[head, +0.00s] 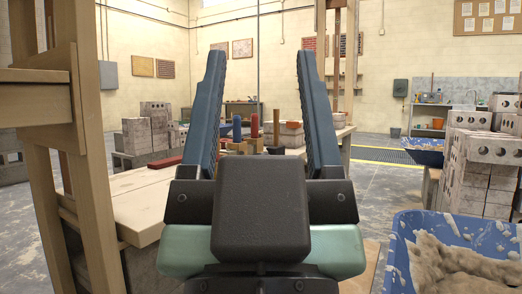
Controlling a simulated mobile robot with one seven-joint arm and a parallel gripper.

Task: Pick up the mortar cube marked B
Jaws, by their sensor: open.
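My gripper (260,62) fills the middle of the head view. Its two long blue-grey fingers stand apart, and nothing is seen between them close by. No cube with a readable letter B shows. A blue tub (396,246) holding wet mortar stands at the lower right, cut off by the frame. Much of the table is hidden behind my gripper.
A pale worktable (130,212) lies on the left behind a wooden post (97,190). Tools with blue and red handles (254,126) stand beyond. Stacked blocks (485,180) and a second blue tub (424,146) are at right. Floor (365,190) shows between.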

